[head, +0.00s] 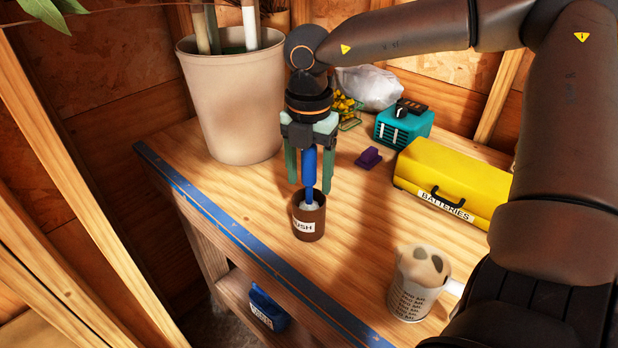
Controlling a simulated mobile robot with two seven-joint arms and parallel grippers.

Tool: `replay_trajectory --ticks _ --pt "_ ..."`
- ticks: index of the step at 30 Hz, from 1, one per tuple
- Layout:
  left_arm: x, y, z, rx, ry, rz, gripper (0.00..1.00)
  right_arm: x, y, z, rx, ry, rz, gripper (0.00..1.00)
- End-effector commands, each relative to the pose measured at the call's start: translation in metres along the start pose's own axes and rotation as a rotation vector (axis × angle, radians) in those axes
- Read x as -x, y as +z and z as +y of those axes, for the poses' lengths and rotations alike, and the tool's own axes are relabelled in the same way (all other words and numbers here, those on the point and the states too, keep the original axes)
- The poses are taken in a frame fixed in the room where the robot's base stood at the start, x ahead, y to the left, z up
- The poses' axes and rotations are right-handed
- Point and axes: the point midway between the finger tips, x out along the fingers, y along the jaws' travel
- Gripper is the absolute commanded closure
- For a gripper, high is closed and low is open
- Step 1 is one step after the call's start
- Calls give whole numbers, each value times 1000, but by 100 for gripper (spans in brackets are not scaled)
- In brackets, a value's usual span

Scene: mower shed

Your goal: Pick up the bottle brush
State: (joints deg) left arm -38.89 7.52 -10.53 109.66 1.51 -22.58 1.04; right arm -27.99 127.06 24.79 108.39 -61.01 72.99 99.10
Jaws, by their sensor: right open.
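The bottle brush (310,170) stands upright in a small brown cup (309,226) on the wooden workbench. Its blue handle points up, and some white bristle shows at the cup's mouth. The cup has a white label, partly readable as "USH". My right gripper (309,184) points down over the cup, with its green fingers apart on either side of the blue handle. The jaws are open, and a gap shows between the handle and each finger. The fingertips are just above the cup's rim. My left gripper is out of view.
A large beige bucket (232,105) with handles in it stands behind left. A yellow "BATTERIES" box (455,178), teal radio (403,125) and purple object (368,158) are to the right. A printed mug (411,290) stands in front right. The bench's blue-trimmed edge (235,232) runs along the left.

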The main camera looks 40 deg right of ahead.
Motion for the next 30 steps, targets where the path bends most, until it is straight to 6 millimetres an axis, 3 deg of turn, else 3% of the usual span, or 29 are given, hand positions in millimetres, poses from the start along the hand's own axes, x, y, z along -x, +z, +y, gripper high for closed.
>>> replay_trajectory --ticks 3,21,30 --pt "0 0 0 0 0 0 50 0 0 0 0 0 0 34" --pt "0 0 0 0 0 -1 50 1 0 0 1 0 0 100" --pt "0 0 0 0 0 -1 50 1 0 0 1 0 0 100"
